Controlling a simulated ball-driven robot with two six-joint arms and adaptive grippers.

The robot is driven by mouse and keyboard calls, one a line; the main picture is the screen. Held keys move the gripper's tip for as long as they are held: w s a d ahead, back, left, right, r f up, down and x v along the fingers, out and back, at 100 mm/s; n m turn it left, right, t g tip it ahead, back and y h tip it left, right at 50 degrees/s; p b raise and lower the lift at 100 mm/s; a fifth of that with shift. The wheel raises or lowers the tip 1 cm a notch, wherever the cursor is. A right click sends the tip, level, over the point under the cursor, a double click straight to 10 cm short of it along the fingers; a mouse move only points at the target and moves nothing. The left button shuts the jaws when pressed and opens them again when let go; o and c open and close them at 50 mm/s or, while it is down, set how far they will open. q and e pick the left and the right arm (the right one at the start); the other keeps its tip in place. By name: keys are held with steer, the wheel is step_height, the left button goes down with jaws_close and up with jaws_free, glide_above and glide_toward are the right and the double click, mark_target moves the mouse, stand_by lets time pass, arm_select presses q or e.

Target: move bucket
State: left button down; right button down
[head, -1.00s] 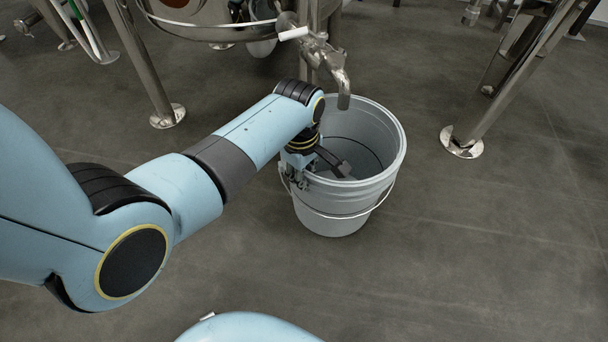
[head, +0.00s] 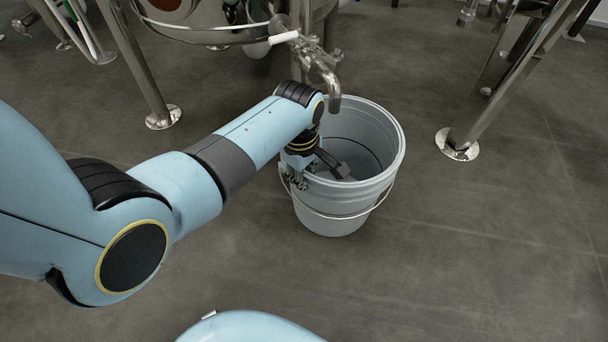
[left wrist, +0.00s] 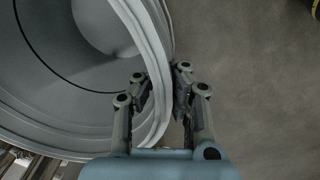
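A light grey bucket (head: 338,218) with a thin wire handle stands upright in the middle of the head view. My left gripper (head: 312,168) is at its near left rim, with one dark finger inside the bucket and the other outside. In the left wrist view, the bucket (left wrist: 45,85) looks empty in the part that shows. There the fingers of my left gripper (left wrist: 162,92) close on the rim from both sides. Whether the bucket's bottom touches the floor is hard to tell. My right gripper is not in view.
A steel tap (head: 328,82) hangs over the bucket's far left rim, below a steel tank (head: 195,30). Tank legs stand on round feet at left (head: 163,118) and right (head: 458,145). The grey floor (head: 480,260) in front and to the right is clear.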

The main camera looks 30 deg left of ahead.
arm_select(q)
steer(key=c, duration=1.4)
jaws_free()
step_height(320, 180, up, 12)
steer(key=shift+s, duration=0.35)
